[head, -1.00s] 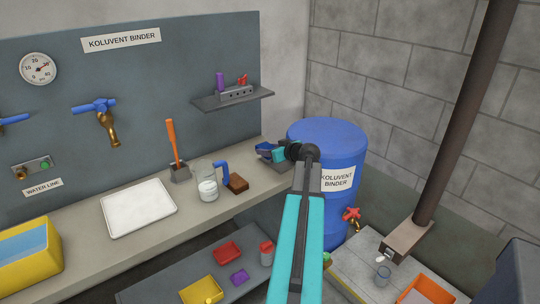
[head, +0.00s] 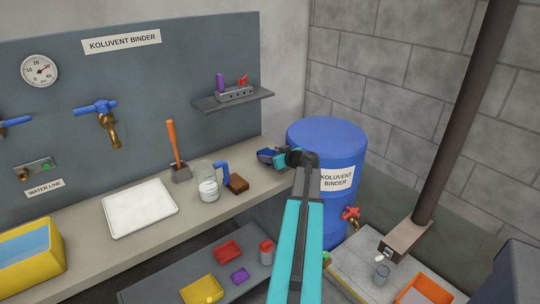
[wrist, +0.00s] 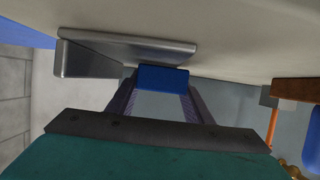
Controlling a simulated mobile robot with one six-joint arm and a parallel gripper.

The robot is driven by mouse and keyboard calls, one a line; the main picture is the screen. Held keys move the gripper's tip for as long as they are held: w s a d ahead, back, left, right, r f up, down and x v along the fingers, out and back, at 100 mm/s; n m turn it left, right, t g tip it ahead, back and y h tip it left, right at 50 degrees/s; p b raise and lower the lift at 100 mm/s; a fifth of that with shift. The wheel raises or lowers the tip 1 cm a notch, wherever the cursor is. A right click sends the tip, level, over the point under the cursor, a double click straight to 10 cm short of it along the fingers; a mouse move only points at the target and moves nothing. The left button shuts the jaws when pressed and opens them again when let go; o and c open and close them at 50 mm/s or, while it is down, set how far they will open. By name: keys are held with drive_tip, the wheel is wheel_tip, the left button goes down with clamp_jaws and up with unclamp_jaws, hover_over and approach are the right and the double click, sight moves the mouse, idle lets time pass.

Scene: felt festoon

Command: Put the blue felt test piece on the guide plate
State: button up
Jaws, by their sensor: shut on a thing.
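The blue felt test piece (wrist: 163,78) is held between the fingertips of my gripper (wrist: 161,88) in the wrist view. A grey metal plate with a raised side block, seemingly the guide plate (wrist: 130,47), lies on the bench right beside the piece. I cannot tell whether the piece touches it. In the head view my gripper (head: 270,156) is over the right end of the bench, with the blue piece (head: 264,153) at its tip. The plate is mostly hidden there by my gripper and arm.
A blue drum (head: 335,140) stands close at the right. A shelf (head: 232,100) hangs above.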

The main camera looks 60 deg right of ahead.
drive_tip(key=shift+f, duration=0.2)
idle(0.3)
drive_tip(key=o, duration=1.1)
drive_tip(key=shift+r, duration=0.2)
drive_tip(key=b+v, duration=0.2)
drive_tip(key=v, duration=1)
